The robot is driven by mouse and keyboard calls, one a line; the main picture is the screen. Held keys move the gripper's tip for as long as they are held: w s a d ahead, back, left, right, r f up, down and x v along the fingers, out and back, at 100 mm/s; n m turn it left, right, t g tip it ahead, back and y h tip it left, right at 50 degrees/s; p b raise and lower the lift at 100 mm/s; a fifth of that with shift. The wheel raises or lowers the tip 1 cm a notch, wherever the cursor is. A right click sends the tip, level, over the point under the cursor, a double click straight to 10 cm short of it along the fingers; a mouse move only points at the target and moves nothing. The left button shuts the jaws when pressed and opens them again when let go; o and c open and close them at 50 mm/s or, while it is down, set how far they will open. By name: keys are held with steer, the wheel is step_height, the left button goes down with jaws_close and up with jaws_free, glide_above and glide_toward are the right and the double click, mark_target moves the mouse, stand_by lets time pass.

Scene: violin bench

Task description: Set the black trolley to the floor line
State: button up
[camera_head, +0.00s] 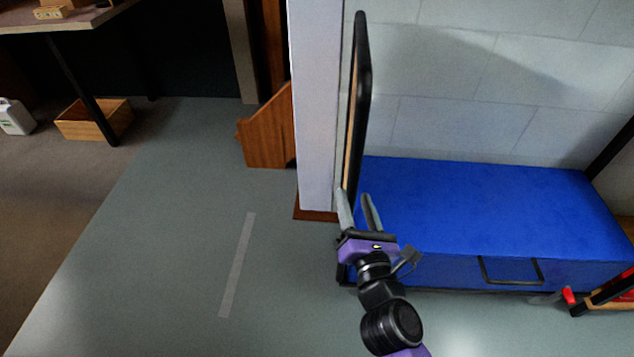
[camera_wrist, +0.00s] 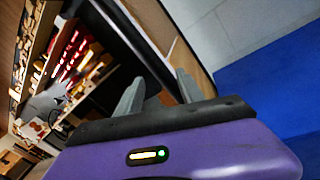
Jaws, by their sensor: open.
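A tall black tubular frame (camera_head: 363,90), which looks like the trolley's upright handle, stands at the left end of a blue, flat-topped body (camera_head: 480,205). A thin dark edge shows under that body; wheels are not visible. The floor line (camera_head: 237,265) is a pale strip on the grey floor, left of the trolley and clearly apart from it. My gripper (camera_head: 352,195) is open at the frame's lower part. In the wrist view the black frame (camera_wrist: 122,40) runs down toward the space between my open fingers (camera_wrist: 160,88); contact cannot be told.
A white pillar (camera_head: 318,100) with a brown base stands just left of the frame, and a wooden piece (camera_head: 268,130) behind it. A black loop handle (camera_head: 512,271) is on the blue front. A red-and-black object (camera_head: 605,295) lies right. Floor around the line is clear.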

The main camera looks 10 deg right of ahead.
steer(key=shift+a+f+n, duration=0.1)
steer(key=shift+f+n, duration=0.6)
steer(key=shift+n, duration=0.3)
steer(key=shift+s+f+n+h, duration=0.15)
steer(key=shift+n+h, duration=0.15)
steer(key=shift+n, duration=0.9)
steer(key=w, duration=0.5)
steer(key=w+d, duration=0.1)
steer(key=w, duration=0.1)
steer(key=shift+w+d, duration=0.1)
steer(key=shift+w, duration=0.3)
jaws_close()
